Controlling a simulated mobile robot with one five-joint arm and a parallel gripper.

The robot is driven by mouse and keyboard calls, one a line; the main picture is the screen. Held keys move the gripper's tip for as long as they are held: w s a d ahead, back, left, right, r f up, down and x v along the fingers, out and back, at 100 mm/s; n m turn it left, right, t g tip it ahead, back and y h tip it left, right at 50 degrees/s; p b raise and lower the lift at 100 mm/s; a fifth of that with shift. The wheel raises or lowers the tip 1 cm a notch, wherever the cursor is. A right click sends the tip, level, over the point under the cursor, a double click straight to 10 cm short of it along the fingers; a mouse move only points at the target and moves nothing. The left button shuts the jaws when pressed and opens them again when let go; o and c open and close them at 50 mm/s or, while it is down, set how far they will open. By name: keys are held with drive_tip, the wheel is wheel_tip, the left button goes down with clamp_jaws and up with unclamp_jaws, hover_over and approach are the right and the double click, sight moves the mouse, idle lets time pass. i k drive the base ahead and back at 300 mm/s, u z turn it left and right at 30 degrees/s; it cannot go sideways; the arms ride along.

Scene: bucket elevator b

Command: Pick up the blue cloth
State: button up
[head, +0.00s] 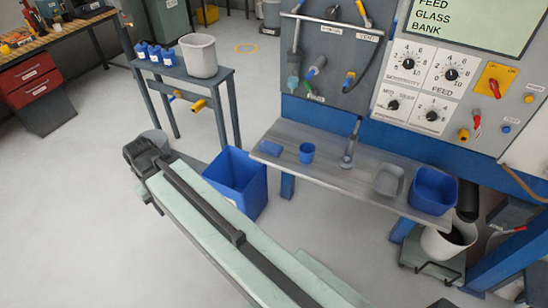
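My pale green arm runs from the bottom of the view up to the left. The dark part at its far end looks like my gripper (146,153). It is left of the shelf, well apart from the cloth. Its fingers are not clear, so I cannot tell whether it is open or shut.
A large blue bin (238,184) stands on the floor between my arm and the shelf. A metal scoop or tool (347,160), a grey tray (389,181) and a blue container (434,190) are on the shelf. A side table (178,73) stands behind. Floor at left is clear.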

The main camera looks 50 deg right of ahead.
sight(275, 150)
drive_tip(key=z, duration=0.15)
drive_tip(key=i, duration=0.95)
drive_tip(key=u, duration=0.05)
